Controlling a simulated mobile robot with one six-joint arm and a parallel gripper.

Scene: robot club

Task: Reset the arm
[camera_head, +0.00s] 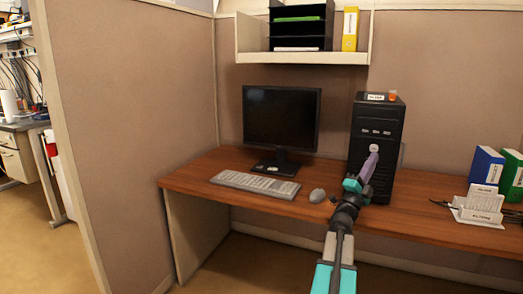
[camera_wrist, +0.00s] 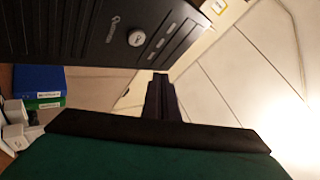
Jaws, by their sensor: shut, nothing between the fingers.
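My arm reaches from the lower middle of the head view up to the front of a black computer tower (camera_head: 377,120). My gripper (camera_head: 374,150) is shut and empty, with its tip just below the tower's round light button in that view. I cannot tell whether it touches. In the wrist view the shut fingers (camera_wrist: 160,77) point at the lower edge of the tower (camera_wrist: 70,25), with the round button (camera_wrist: 136,38) up and left of the tip, apart from it.
The wooden desk (camera_head: 230,209) carries a monitor (camera_head: 281,117), a keyboard (camera_head: 255,184) and a mouse (camera_head: 317,195) left of my arm. Blue (camera_head: 486,166) and green (camera_head: 512,178) binders and a white card holder (camera_head: 482,206) stand at right. A shelf (camera_head: 251,36) hangs above.

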